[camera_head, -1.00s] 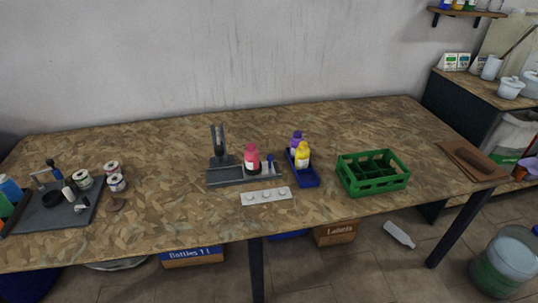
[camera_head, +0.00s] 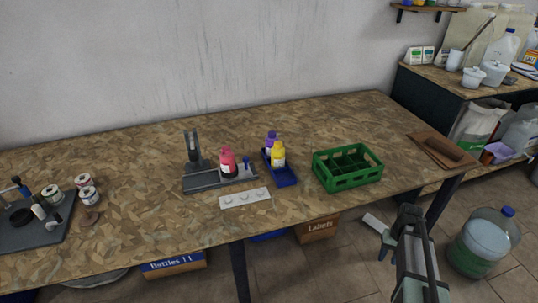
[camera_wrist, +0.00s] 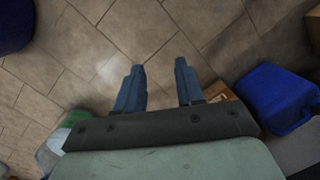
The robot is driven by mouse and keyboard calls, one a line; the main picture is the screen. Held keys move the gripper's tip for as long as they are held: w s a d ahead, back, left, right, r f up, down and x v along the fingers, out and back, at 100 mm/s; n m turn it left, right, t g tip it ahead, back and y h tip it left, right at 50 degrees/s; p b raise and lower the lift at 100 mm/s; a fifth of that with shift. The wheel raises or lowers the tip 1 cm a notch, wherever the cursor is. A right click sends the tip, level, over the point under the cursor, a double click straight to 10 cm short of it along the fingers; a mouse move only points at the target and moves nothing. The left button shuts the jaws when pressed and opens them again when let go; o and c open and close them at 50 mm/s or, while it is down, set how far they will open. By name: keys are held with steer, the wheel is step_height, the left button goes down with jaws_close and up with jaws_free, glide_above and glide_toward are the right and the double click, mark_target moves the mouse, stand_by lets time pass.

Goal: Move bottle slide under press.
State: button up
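A grey press (camera_head: 193,150) with an upright column stands at the left end of a flat grey base on the workbench. A red bottle (camera_head: 228,162) stands on this base, to the right of the column and apart from it. A small blue handle (camera_head: 246,162) sticks up at the base's right end, just right of the bottle. I cannot make out the slide itself under the bottle. My gripper (camera_wrist: 160,68) is open and empty in the wrist view, pointing down over the tiled floor. In the head view my arm is at the lower right, in front of the bench, far from the press.
A blue tray (camera_head: 286,182) holds a yellow and a purple bottle right of the press. A green crate (camera_head: 346,181) stands further right. A white strip (camera_head: 244,198) with round spots lies in front of the press. The bench's front edge lies between my arm and these things.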

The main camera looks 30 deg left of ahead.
steer(key=w+a+r+t, duration=0.1)
steer(key=w+a+r, duration=0.1)
steer(key=w+r, duration=0.5)
step_height(320, 180, up, 28)
steer(key=n, duration=0.4)
glide_above(245, 157)
steer(key=shift+t, duration=0.4)
step_height(245, 157, down, 14)
steer(key=shift+d+r, duration=0.15)
jaws_close()
